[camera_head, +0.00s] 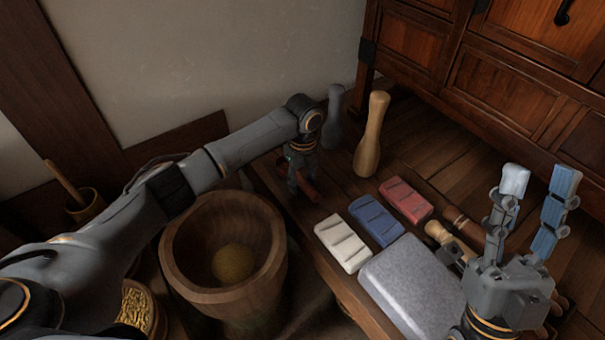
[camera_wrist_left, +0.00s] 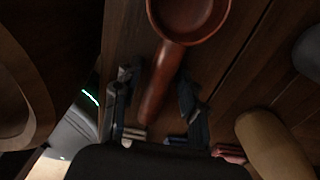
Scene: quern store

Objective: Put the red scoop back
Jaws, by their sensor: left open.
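The red scoop (camera_head: 308,191) is mostly hidden behind my left gripper in the head view. The left wrist view shows the scoop (camera_wrist_left: 158,88) clearly, with its round bowl at the top and its handle running down between the fingers. My left gripper (camera_head: 299,187) is low over the wooden boards, just right of the mortar. Its fingers (camera_wrist_left: 155,92) are open, one on each side of the scoop handle, with gaps visible. My right gripper (camera_head: 540,182) is at the right with its fingers apart and pointing up, with nothing visible between them.
A wooden mortar (camera_head: 183,250) holds a yellowish mass. A pale wooden pestle (camera_head: 372,140) and a grey one (camera_head: 334,120) stand behind. White (camera_head: 342,242), blue (camera_head: 376,220) and red (camera_head: 406,201) grooved blocks lie beside a grey slab (camera_head: 415,285). A cabinet (camera_head: 500,80) stands behind.

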